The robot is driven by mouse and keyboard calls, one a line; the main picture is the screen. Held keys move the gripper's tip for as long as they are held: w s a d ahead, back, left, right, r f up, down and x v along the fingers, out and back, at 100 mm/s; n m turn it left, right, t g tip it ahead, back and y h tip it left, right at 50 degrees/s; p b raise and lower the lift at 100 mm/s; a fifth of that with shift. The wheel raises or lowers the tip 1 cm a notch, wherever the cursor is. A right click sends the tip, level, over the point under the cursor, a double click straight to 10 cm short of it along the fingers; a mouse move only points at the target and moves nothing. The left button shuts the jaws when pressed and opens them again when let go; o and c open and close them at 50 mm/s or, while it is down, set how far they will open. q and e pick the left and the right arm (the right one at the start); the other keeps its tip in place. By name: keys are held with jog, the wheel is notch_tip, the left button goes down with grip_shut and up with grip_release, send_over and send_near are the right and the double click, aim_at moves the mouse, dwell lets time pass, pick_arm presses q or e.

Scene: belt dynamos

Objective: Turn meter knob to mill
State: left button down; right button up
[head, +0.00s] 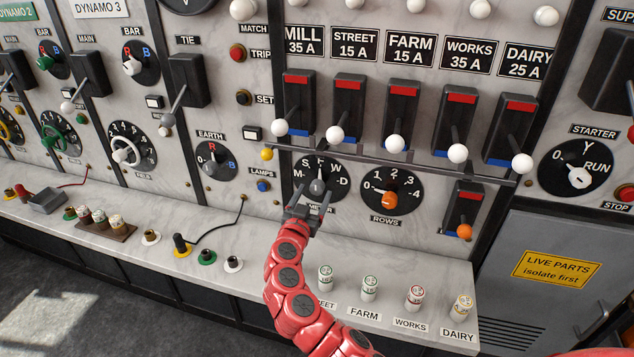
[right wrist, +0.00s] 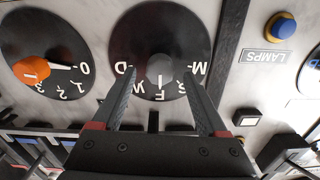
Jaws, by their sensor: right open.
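The meter knob (head: 317,186) is a small grey knob on a round black dial (head: 337,182) lettered M, S, F, W, D, low on the marble panel. Its pointer faces up, about at F, not at M on the left. My right gripper (head: 310,208) is just below and in front of it, jaws open. In the right wrist view the dial is upside down, and the grey knob (right wrist: 158,93) lies between the two spread fingers (right wrist: 152,90), with a gap on each side. My left gripper is not in view.
The rows dial with an orange knob (head: 390,200) is close to the right. A horizontal bar (head: 400,162) and switch levers with white balls are just above. Several labelled fuses (head: 370,288) stand on the ledge below.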

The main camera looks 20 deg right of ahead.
aim_at(316, 190)
jog(key=shift+p+x, duration=0.35)
jog(key=shift+x, duration=1.5)
grip_shut()
